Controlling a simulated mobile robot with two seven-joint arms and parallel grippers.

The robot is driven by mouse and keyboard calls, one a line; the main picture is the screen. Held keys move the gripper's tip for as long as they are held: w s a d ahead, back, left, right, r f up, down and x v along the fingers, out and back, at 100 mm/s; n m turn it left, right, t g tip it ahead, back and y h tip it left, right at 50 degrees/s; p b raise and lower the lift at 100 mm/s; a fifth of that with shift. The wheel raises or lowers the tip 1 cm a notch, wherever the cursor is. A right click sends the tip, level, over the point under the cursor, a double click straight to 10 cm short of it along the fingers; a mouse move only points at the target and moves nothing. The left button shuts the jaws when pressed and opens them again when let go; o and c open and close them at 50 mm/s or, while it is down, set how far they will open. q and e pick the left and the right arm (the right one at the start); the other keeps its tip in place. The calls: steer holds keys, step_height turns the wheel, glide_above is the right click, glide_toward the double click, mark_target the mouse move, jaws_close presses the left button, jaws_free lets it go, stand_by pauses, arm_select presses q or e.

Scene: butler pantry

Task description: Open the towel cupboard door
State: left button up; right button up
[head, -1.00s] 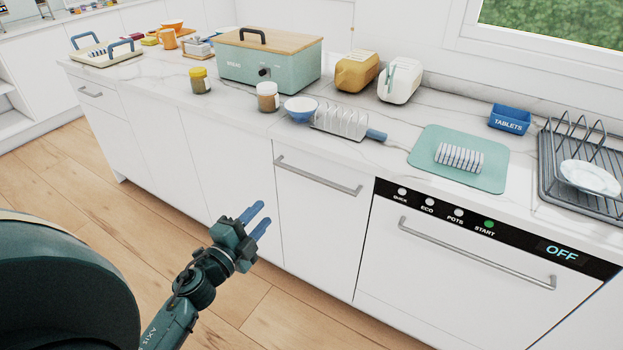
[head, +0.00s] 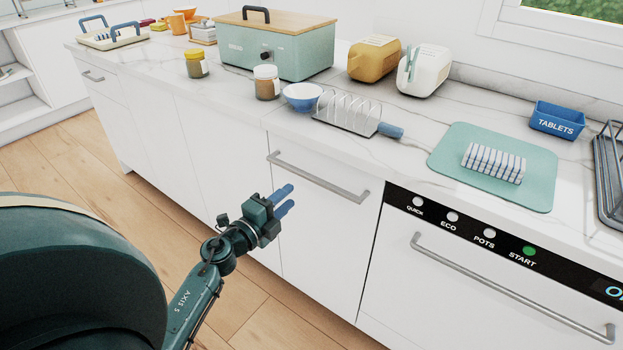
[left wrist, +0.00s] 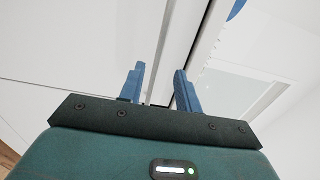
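A white cupboard door (head: 330,235) with a long grey bar handle (head: 318,178) near its top stands shut, left of the dishwasher. No label shows that it is the towel cupboard. My left gripper (head: 291,196) is in front of this door, its blue fingers below the handle's left half. The fingers look apart from the handle. In the left wrist view the two fingers (left wrist: 159,78) stand apart with nothing held between them. My right gripper is out of view.
The dishwasher (head: 440,285) with its own bar handle adjoins on the right. The marble counter (head: 415,118) above holds a toast rack (head: 345,112), a blue bowl (head: 303,96) and jars. Wooden floor (head: 70,155) lies open in front of the cupboards.

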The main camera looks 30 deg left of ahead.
mark_target(309, 180)
arm_select(q)
steer(key=w, duration=1)
steer(key=shift+d+b, duration=0.4)
jaws_close()
